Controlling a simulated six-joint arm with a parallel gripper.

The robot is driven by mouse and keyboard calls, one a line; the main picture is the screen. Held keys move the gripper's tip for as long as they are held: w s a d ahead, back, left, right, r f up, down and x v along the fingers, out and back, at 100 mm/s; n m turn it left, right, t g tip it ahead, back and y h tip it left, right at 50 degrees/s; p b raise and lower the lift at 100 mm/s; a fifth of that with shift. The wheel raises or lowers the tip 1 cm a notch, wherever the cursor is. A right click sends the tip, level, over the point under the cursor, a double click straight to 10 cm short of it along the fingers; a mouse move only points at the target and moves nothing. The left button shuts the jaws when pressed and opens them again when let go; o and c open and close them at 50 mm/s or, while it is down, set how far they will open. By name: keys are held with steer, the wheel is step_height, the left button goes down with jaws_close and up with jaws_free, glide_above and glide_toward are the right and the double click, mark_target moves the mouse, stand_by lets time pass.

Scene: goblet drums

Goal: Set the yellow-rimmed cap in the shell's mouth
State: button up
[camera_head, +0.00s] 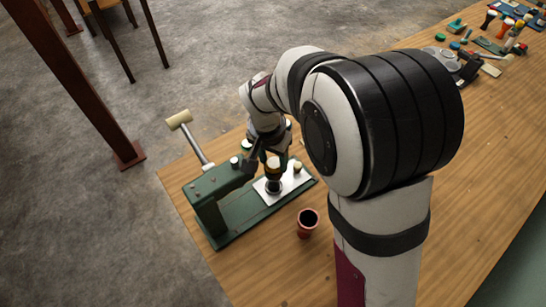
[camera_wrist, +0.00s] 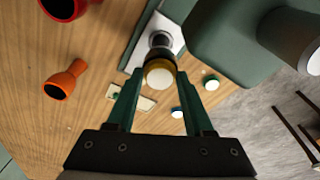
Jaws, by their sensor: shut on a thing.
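My gripper (camera_wrist: 160,78) is shut on the yellow-rimmed cap (camera_wrist: 159,76), whose pale round face shows between the green fingertips in the wrist view. Directly beyond the cap, a dark shell with a grey band (camera_wrist: 162,40) stands on the white plate of the green press. In the head view my gripper (camera_head: 268,160) is over this plate, with the dark shell (camera_head: 274,187) below it. The cap hides the shell's mouth, so I cannot tell whether the cap touches or sits in it.
The green press (camera_head: 208,205) stands at the table's left corner, its lever (camera_head: 190,140) raised. A red cup-shaped shell (camera_head: 307,224) stands in front of it. An orange shell (camera_wrist: 64,80) and small caps (camera_wrist: 211,82) lie around.

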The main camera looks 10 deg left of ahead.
steer(key=o, duration=1.4)
steer(key=shift+o, duration=0.2)
steer(key=shift+o, duration=0.7)
steer(key=shift+r, duration=3)
